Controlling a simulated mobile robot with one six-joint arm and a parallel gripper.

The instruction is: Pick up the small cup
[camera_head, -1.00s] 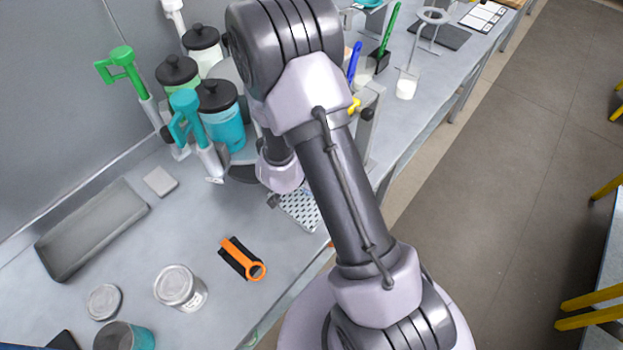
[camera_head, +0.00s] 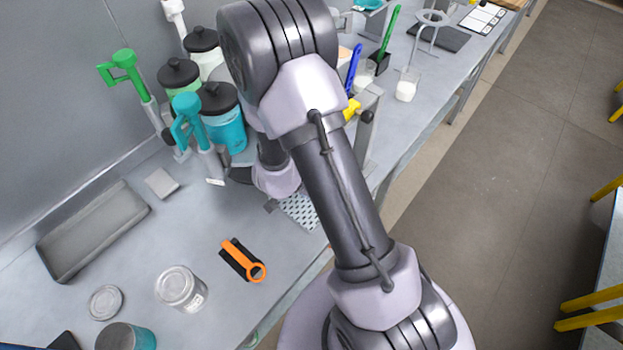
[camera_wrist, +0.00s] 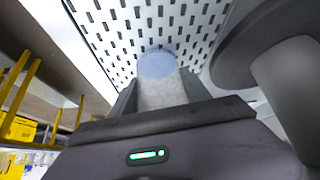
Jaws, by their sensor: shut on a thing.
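The small cup (camera_wrist: 157,65) shows in the wrist view as a pale, whitish cylinder with a bluish round end. My gripper (camera_wrist: 160,93) is shut on it, with a dark finger on each side. The cup is in front of a white perforated plate (camera_wrist: 120,40); I cannot tell whether it touches the plate. In the head view the plate (camera_head: 300,212) shows beside my wrist. My arm hides the cup and most of the gripper there.
Teal (camera_head: 224,135) and green lidded jars stand close behind my wrist, with dispenser pumps (camera_head: 190,125) beside them. An orange-handled tool (camera_head: 243,260), a lidded clear jar (camera_head: 181,288) and a grey tray (camera_head: 93,230) lie nearer. A beaker (camera_head: 405,90) stands farther along the bench.

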